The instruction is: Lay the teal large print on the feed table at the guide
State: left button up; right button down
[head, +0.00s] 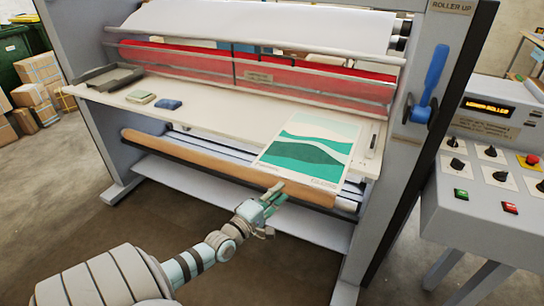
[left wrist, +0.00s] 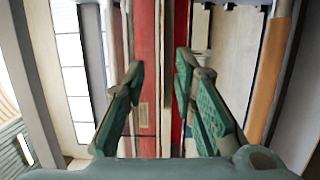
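The teal large print (head: 308,148), a white sheet with green and teal wave bands, is at the right end of the pale feed table (head: 225,115). Its near part reaches out past the table's front edge, over the orange roll. A narrow strip with a small fitting, apparently the guide (head: 372,142), is just right of the print. My left gripper (head: 272,196) is just in front of the print's near edge; whether it touches is unclear. In the left wrist view its fingers (left wrist: 163,85) are spread with nothing seen between them. My right gripper is not in view.
A red guard (head: 260,75) spans the machine behind the table. A blue lever (head: 432,85) is on the right frame, and a control console (head: 490,170) stands right.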

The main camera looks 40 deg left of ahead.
pick_arm(q)
jog(key=s+d+f+m+g, duration=0.1)
jog(key=s+f+m+g, duration=0.2)
jog(key=s+f, duration=0.5)
jog(key=s+d+f+m+g, duration=0.25)
jog(key=s+f+m, duration=0.2)
jog(key=f, duration=0.75)
jog(key=s+f+m+g, duration=0.35)
jog(key=s+f, duration=0.35)
jog(key=f, duration=0.3)
jog(key=s+d+f+m+g, duration=0.2)
jog(key=s+d+f, duration=0.1)
jog(key=s, duration=0.4)
jog(key=s+d+f+m+g, duration=0.3)
jog(key=s+d+f, duration=0.1)
jog(key=s, duration=0.3)
jog(key=s+d+f+m+g, duration=0.3)
jog(key=s+d+f, duration=0.1)
jog(key=s, duration=0.3)
jog(key=shift+s+f+h, duration=0.35)
jog(key=shift+s+h, duration=0.05)
